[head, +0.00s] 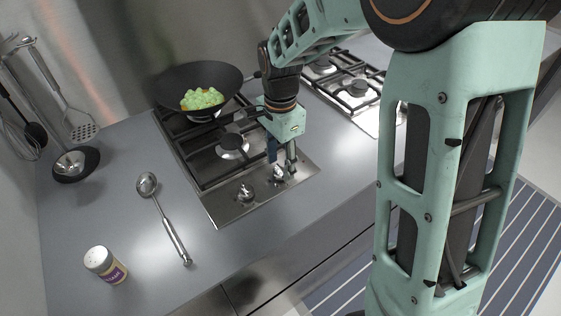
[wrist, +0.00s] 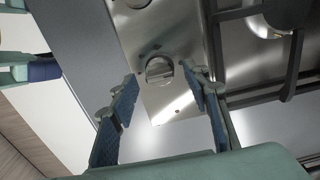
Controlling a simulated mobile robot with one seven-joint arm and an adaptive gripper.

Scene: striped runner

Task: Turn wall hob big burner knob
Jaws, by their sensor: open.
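The hob (head: 222,207) is a steel plate with black grates, set in the grey counter. Two metal knobs sit on its front strip: a left knob (head: 246,193) and a right knob (head: 279,172). My gripper (head: 283,167) is open and points down over the right knob, partly covering it. In the wrist view the open blue-padded fingers (wrist: 159,80) stand either side of a round knob (wrist: 159,70) with a raised grip bar; contact with it does not show. A second knob (wrist: 138,3) is cut off at the top. I cannot tell which knob serves the big burner.
A black wok (head: 200,80) with green food sits on the rear burner. A second hob (head: 345,85) lies to the right. Utensils (head: 65,110) hang on the wall.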

